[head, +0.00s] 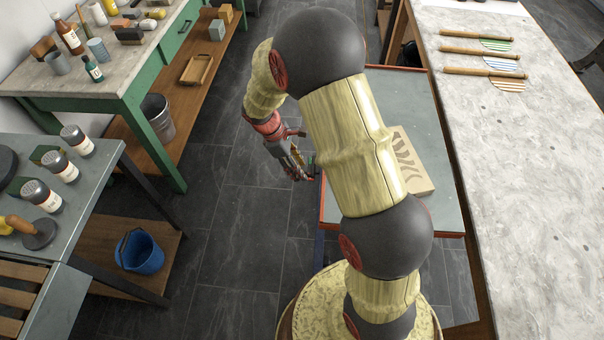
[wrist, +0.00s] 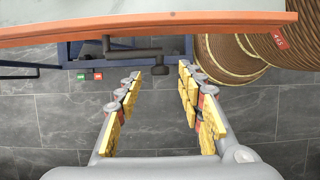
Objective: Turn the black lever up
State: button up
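The black lever (wrist: 135,52) shows in the wrist view just under the orange-red edge of a tabletop (wrist: 210,18). It runs sideways from a mount at its left to a rounded knob (wrist: 160,70) at its right. My gripper (wrist: 159,76) is open and empty, with the knob between the fingertips in the picture; I cannot tell whether the fingers reach around it. In the head view my gripper (head: 297,160) is beside the left edge of the grey-topped table (head: 400,92). The lever cannot be made out there.
A carved wooden block (head: 408,160) lies on the table. A marble-topped bench (head: 530,170) stands at right. Open tiled floor (head: 230,220) lies left of my arm.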

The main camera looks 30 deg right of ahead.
jog(key=shift+b+x, duration=0.4)
jog(key=shift+x, duration=1.05)
jog(key=shift+c, duration=0.8)
jog(key=c, duration=0.7)
grip_shut()
